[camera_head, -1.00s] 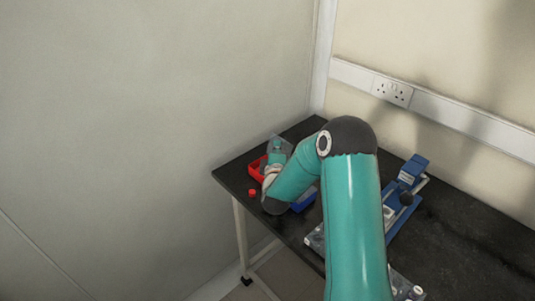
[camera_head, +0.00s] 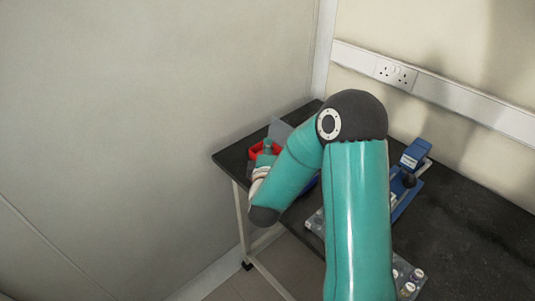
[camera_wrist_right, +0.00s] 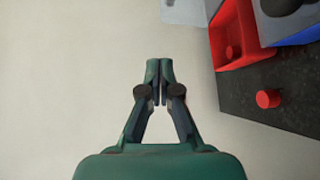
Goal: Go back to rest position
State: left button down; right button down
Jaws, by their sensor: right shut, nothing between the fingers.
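My right gripper (camera_wrist_right: 160,82) is shut and empty in the right wrist view, its fingertips together over pale floor or wall, beside the table edge. In the head view my right arm bends over the table's left end and hides part of it. The fingers cannot be made out clearly there. My left gripper is not in view.
The dark table (camera_head: 455,235) holds a red tray (camera_wrist_right: 244,50) with a red piece inside. A loose red cap (camera_wrist_right: 268,98) lies near the table edge. A blue device (camera_head: 415,155) stands right of my arm. Walls close in at the left and back.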

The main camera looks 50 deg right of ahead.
jog(key=w+a+f+n+y+p, duration=0.1)
jog(key=a+f+n+y+p, duration=0.2)
jog(key=a+f+y, duration=1.2)
jog(key=s+a+f+m+g+y, duration=0.1)
jog(key=s+a+f+m+g, duration=0.4)
jog(key=a, duration=0.5)
jog(key=s+a+f+m+g+y, duration=0.1)
jog(key=s+a+f+m+g, duration=0.3)
jog(key=s+a+f+m, duration=0.3)
jog(key=s+a+f, duration=0.1)
jog(key=s+a, duration=0.3)
jog(key=shift+s+a+f+g+y, duration=0.2)
jog(key=shift+s+f+g+y, duration=0.05)
jog(key=shift+f+g+y, duration=0.15)
